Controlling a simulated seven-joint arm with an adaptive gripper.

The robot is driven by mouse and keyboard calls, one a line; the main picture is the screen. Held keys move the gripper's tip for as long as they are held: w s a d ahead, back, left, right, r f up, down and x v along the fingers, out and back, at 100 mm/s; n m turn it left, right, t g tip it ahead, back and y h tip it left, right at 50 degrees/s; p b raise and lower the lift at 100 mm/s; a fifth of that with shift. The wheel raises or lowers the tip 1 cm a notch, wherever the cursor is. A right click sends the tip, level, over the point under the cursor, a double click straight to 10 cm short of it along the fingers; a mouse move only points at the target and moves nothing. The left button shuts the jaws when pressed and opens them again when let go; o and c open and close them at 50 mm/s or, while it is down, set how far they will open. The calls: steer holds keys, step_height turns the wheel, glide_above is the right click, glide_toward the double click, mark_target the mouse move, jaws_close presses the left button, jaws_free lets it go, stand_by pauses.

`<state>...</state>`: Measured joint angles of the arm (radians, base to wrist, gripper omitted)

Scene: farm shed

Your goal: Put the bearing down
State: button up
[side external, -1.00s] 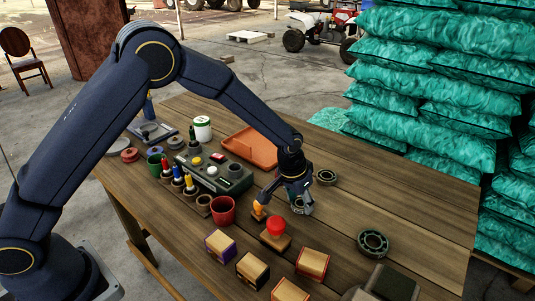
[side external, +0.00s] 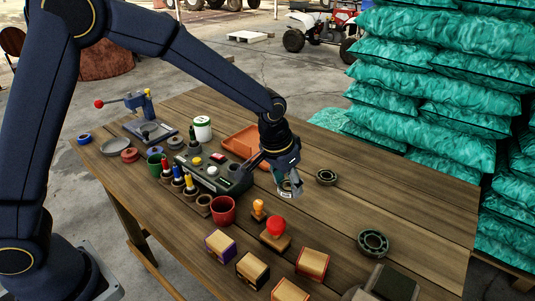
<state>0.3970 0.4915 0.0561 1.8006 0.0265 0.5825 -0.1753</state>
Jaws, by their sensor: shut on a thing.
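My gripper (side external: 289,187) is above the middle of the table, right of the green box. It is shut on a small grey piece, apparently a bearing (side external: 293,190), which the fingers partly hide. A dark ring-shaped bearing (side external: 326,177) lies flat on the table just right of the gripper, apart from it.
An orange tray (side external: 240,140) lies behind the gripper. A green box (side external: 205,172), a red cup (side external: 222,210), stamps (side external: 275,229) and several small wooden blocks (side external: 312,263) crowd the left and front. The table's back right is clear.

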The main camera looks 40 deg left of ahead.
steer(key=s+a+r, duration=0.2)
steer(key=s+r, duration=0.2)
steer(key=s, duration=0.4)
steer(key=w+a+r+n+y, duration=0.1)
steer(key=w+a+n, duration=0.1)
steer(key=w+a, duration=0.5)
steer(key=w+a+n, duration=0.2)
steer(key=w+a, duration=0.1)
steer(key=a, duration=0.8)
steer(key=w+f, duration=0.3)
steer(key=w, duration=0.1)
steer(key=w+a+f, duration=0.1)
steer(key=w+f, duration=0.1)
steer(key=w, duration=0.2)
steer(key=w+f, duration=0.3)
steer(key=w, duration=0.1)
steer(key=shift+w+a+f, duration=0.2)
steer(key=shift+w+f, duration=0.05)
steer(key=shift+f, duration=0.05)
steer(key=shift+w+f, duration=0.35)
steer(key=shift+f, duration=0.1)
steer(key=shift+s+x, duration=0.15)
steer(key=shift+x, duration=0.65)
steer(key=shift+s+x, duration=0.1)
steer(key=shift+x, duration=0.75)
steer(key=shift+f, duration=0.15)
